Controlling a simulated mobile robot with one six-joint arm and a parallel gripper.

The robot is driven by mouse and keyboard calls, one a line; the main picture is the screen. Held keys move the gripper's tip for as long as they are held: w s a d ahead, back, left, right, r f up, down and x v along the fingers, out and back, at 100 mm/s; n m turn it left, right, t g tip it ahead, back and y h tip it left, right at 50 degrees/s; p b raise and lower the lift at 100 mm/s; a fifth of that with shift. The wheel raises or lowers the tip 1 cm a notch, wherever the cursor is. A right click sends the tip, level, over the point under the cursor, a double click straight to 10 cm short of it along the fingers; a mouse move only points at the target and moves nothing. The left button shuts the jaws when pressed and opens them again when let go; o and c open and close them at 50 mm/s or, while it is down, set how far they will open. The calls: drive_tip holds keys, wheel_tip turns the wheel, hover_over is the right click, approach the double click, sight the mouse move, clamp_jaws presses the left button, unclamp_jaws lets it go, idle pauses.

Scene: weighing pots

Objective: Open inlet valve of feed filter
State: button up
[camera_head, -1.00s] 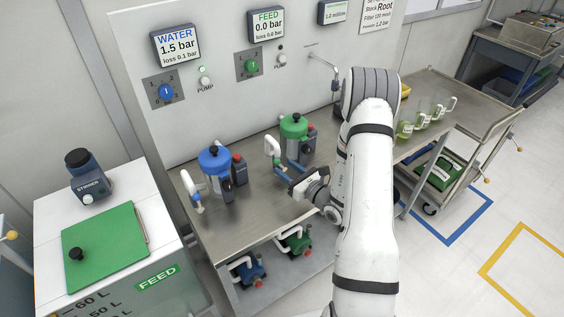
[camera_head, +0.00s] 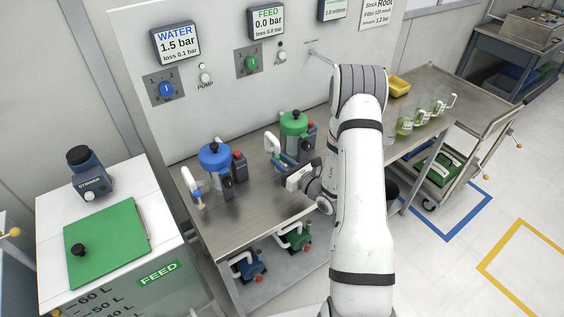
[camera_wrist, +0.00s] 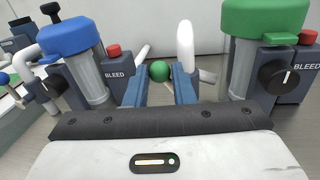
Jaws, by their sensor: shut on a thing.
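The feed filter (camera_head: 294,125) has a green lid and stands on the steel bench. It also shows at the right of the wrist view (camera_wrist: 262,40), with a black knob on the box beside it. The inlet valve's green ball handle (camera_wrist: 159,71) sits by a white pipe (camera_wrist: 185,45), left of the filter. My gripper (camera_head: 281,161) is at this valve. In the wrist view its two blue fingers (camera_wrist: 160,80) are closed in on either side of the green ball. The exact contact is hard to see.
The blue-lidded water filter (camera_head: 214,157) stands to the left on the bench. The FEED panel display (camera_head: 267,22) reads 0.0 bar. The front of the bench is clear.

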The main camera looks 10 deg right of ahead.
clamp_jaws()
drive_tip(key=shift+d, duration=0.1)
drive_tip(key=shift+w+d+r+m+t+b, duration=0.15)
drive_tip(key=shift+d+m+b, duration=0.3)
drive_tip(key=shift+m, duration=0.6)
drive_tip(key=shift+w+d+f+m+t+b, duration=0.1)
drive_tip(key=shift+d+m+t+b, duration=0.3)
drive_tip(key=shift+m, duration=0.6)
drive_tip(key=shift+w+d+r+m+g+b, duration=0.15)
drive_tip(key=shift+d+m+b, duration=0.3)
drive_tip(key=shift+m, duration=0.6)
drive_tip(key=shift+a, duration=0.15)
drive_tip(key=o, duration=0.8)
unclamp_jaws()
drive_tip(key=b+v, duration=0.2)
drive_tip(key=v, duration=0.5)
drive_tip(key=shift+s, duration=0.3)
